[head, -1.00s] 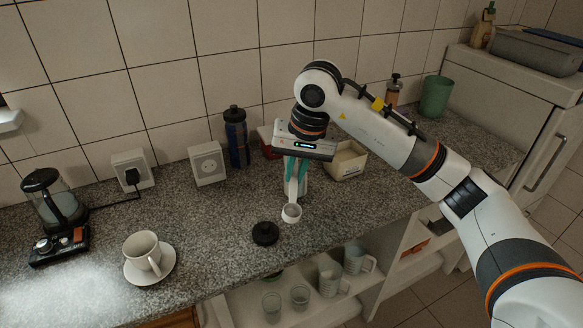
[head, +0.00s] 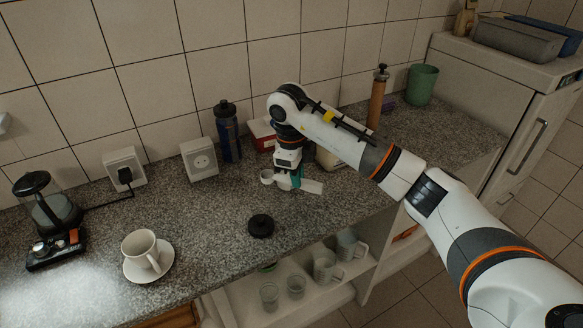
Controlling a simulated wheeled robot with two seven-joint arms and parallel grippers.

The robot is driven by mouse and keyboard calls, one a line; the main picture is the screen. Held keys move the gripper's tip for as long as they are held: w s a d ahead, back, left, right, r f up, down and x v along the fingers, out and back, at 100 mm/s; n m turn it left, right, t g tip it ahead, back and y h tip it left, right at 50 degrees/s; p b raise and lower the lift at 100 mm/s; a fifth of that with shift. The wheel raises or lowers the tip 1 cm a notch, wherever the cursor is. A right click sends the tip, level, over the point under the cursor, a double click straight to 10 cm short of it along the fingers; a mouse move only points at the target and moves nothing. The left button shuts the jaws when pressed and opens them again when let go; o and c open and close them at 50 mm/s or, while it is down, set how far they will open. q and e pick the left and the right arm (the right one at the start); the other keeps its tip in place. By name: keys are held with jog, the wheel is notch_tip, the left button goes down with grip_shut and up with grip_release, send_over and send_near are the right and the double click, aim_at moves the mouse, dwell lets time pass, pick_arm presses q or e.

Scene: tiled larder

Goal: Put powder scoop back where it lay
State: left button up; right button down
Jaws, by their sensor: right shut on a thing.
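The powder scoop (head: 312,187) is white, with a small round cup at its left end and a flat handle to the right. My right gripper (head: 290,180) is shut on it between cup and handle. It points down, and the scoop is roughly level, low over or on the worktop; I cannot tell whether it touches. A black round lid (head: 261,225) lies on the worktop to the front left of the scoop. My left gripper is not in view.
The granite worktop (head: 200,220) has free room left of the scoop. Behind stand a dark blue bottle (head: 227,135), a red box (head: 261,134) and a tall brown dispenser (head: 377,100). A cup (head: 139,250) on a saucer stands front left. Glasses (head: 296,285) stand on the shelf below.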

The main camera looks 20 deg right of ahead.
jog(key=d+f+m+p, duration=0.1)
jog(key=f+m, duration=0.3)
jog(key=m, duration=0.7)
jog(key=s+d+f+m+y+p, duration=0.1)
jog(key=d+f+m, duration=0.3)
jog(key=m, duration=0.8)
jog(key=shift+s+f+y, duration=0.2)
jog(key=shift+f+y, duration=0.1)
jog(key=shift+f, duration=0.25)
jog(key=shift+r, duration=0.1)
jog(key=shift+a+f+b, duration=0.1)
jog(key=shift+f+b, duration=1.5)
jog(key=shift+f, duration=0.95)
jog(key=shift+f, duration=0.6)
jog(key=shift+f+b, duration=0.45)
jog(key=shift+b, duration=0.1)
jog(key=c, duration=1.3)
grip_release()
jog(key=shift+c, duration=0.2)
